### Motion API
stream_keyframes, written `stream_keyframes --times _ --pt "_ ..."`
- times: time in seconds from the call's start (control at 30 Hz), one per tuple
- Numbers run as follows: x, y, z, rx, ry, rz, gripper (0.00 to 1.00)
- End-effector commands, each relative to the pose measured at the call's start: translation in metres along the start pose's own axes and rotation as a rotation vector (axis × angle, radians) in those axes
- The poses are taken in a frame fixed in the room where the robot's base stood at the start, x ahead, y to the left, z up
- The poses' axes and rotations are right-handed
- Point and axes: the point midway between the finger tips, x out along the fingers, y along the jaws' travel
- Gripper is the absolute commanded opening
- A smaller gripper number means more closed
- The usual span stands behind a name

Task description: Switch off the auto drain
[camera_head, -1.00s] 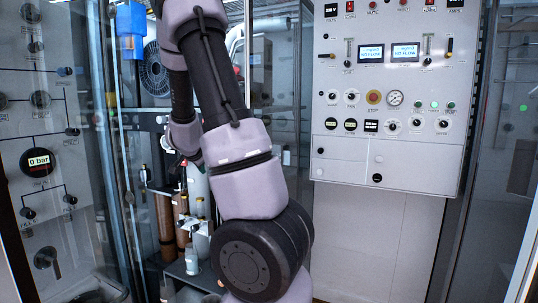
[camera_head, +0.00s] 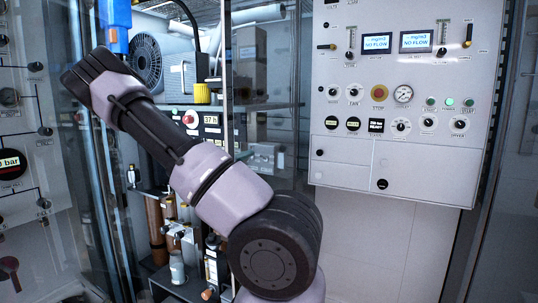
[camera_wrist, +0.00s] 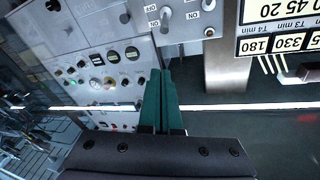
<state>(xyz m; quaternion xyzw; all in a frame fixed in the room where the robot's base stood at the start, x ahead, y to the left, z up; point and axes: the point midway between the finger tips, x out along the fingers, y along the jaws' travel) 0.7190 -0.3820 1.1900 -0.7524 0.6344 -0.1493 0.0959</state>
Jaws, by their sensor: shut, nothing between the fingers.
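My gripper (camera_wrist: 163,100) shows in the wrist view as two dark green fingers pressed together, with nothing between them. It is out of sight in the head view, where only my arm shows. Above the fingertips in the wrist view is a grey switch panel (camera_wrist: 185,42) with a grey toggle switch (camera_wrist: 165,18) and other small switches, with ON and OFF labels. The fingertips appear apart from these switches. I cannot read which one, if any, is the auto drain.
A white control panel (camera_head: 345,105) with knobs, gauges and a red button (camera_head: 379,93) stands at the right; it also shows in the wrist view (camera_wrist: 72,52). Glass, pipes and a fan (camera_head: 146,62) are at left.

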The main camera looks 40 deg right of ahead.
Motion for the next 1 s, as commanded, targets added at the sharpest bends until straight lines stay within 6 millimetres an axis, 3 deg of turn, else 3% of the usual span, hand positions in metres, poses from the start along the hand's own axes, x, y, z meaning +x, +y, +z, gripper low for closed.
stream_keyframes --times 0.37,0.53,0.67,1.0 --pt "0.000 -0.001 -0.001 -0.002 0.011 -0.001 0.00" --pt "0.008 0.000 -0.002 -0.001 0.011 0.001 0.00" --pt "0.029 0.001 -0.002 -0.001 0.012 0.002 0.00" --pt "0.101 0.001 -0.003 -0.001 0.012 0.003 0.00"
